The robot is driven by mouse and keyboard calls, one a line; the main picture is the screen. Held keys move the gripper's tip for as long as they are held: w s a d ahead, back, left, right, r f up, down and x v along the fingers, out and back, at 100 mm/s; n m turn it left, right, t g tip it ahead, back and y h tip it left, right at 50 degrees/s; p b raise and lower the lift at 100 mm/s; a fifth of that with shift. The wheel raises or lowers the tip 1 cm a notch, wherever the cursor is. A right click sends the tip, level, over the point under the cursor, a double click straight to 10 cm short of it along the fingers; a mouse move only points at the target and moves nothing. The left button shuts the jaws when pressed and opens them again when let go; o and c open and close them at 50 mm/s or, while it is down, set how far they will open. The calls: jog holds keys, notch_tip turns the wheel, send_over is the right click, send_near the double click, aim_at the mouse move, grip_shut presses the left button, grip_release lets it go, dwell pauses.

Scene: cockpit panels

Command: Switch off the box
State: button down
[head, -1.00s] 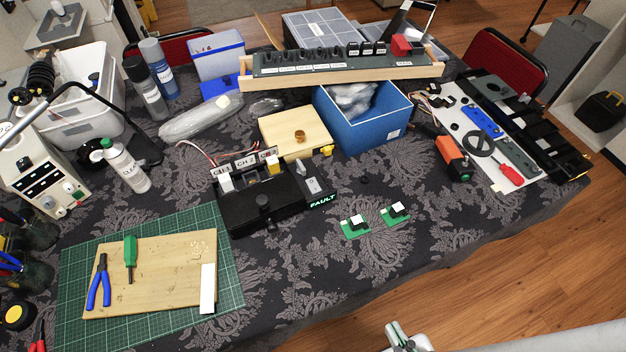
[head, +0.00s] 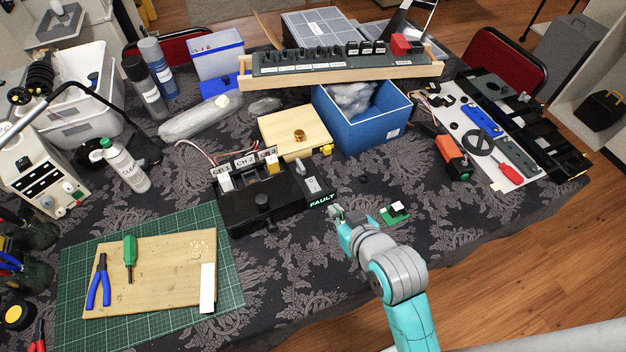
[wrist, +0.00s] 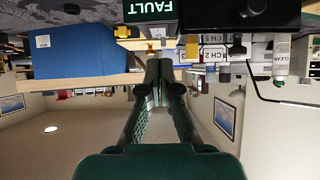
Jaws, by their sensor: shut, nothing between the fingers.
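The black box (head: 262,203) stands mid-table with label plates along its back, white and yellow levers below them and a black knob on its front. A grey plate with a small switch (head: 316,187) sits at its right end, above a green-lit FAULT sign (head: 321,200). My gripper (head: 335,212) is shut and empty, just right of and in front of the FAULT sign; I cannot tell if it touches the box. In the upside-down wrist view the shut fingers (wrist: 159,70) point toward the box, with the FAULT sign (wrist: 150,10) at the top edge.
A green circuit board (head: 394,213) lies right of my gripper; another is hidden behind my arm. A blue bin (head: 362,125) and a wooden box (head: 292,138) stand behind the black box. A cutting mat (head: 232,275) with tools lies at front left.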

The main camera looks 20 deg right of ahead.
jog(key=w+r+g, duration=0.1)
jog(key=w+r, duration=0.4)
dwell(0.3)
send_over(313, 187)
jog(key=f, duration=0.6)
jog(key=shift+s+f, duration=0.1)
jog(key=shift+s, duration=0.1)
notch_tip(313, 187, down, 3)
jog(key=shift+w+f, duration=0.1)
jog(key=shift+w, duration=0.05)
jog(key=shift+f, duration=0.35)
